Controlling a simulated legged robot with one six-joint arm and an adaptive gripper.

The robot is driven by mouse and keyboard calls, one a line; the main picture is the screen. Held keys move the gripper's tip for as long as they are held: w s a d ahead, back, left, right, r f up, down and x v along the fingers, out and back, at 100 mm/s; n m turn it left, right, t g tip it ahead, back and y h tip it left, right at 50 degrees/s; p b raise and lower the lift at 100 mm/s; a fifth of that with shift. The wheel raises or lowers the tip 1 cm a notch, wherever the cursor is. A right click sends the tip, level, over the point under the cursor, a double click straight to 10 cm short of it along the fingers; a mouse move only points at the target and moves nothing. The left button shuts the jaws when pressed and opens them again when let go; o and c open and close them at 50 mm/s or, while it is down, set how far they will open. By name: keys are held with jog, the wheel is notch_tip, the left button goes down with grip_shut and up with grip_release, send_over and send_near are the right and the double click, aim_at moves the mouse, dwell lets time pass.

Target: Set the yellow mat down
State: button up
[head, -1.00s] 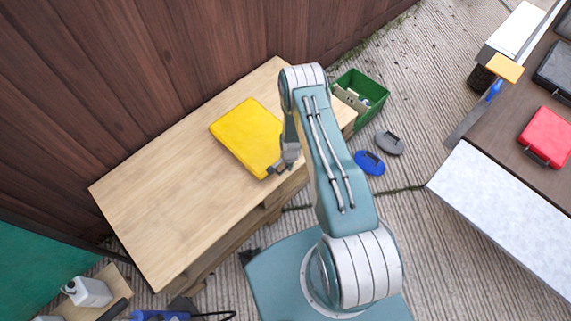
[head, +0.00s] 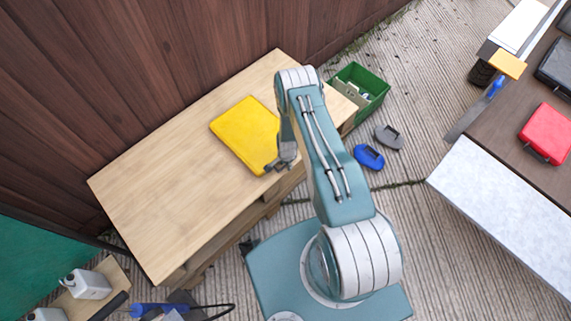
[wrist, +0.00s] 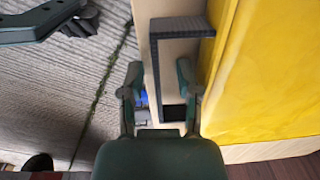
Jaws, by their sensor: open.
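The yellow mat (head: 243,134) lies flat on the wooden workbench top (head: 165,185), near its front edge. It also fills the right side of the wrist view (wrist: 268,75). My gripper (head: 277,166) is at the mat's near right edge in the head view. In the wrist view my gripper (wrist: 160,85) has its two fingers apart. The mat's dark handle (wrist: 187,30) shows just beyond the fingertips. Nothing is clearly held. My arm hides part of the mat's right side in the head view.
A green crate (head: 374,86) stands at the bench's right end. A blue item (head: 369,157) and a grey item (head: 388,137) lie on the ground. A red case (head: 546,133) rests on a brown table at right. The bench's left half is clear.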

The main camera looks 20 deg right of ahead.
jog(key=shift+d+r, duration=0.15)
jog(key=shift+r, duration=0.15)
jog(key=w+a+r+n+t, duration=0.1)
jog(key=a+r+n, duration=0.15)
jog(key=r, duration=2.05)
jog(key=a+r+n+t, duration=0.1)
jog(key=r+n, duration=0.3)
jog(key=r, duration=1.9)
jog(key=s+a+r+n+t, duration=0.1)
jog(key=s+r+n+t, duration=0.15)
jog(key=s+r, duration=0.85)
jog(key=s+a+r+n, duration=0.1)
jog(key=s+r+n, duration=0.3)
jog(key=s+r, duration=0.4)
jog(key=shift+s+a+r+n+t, duration=0.25)
jog(key=shift+s+n+t, duration=0.1)
jog(key=shift+s, duration=1.75)
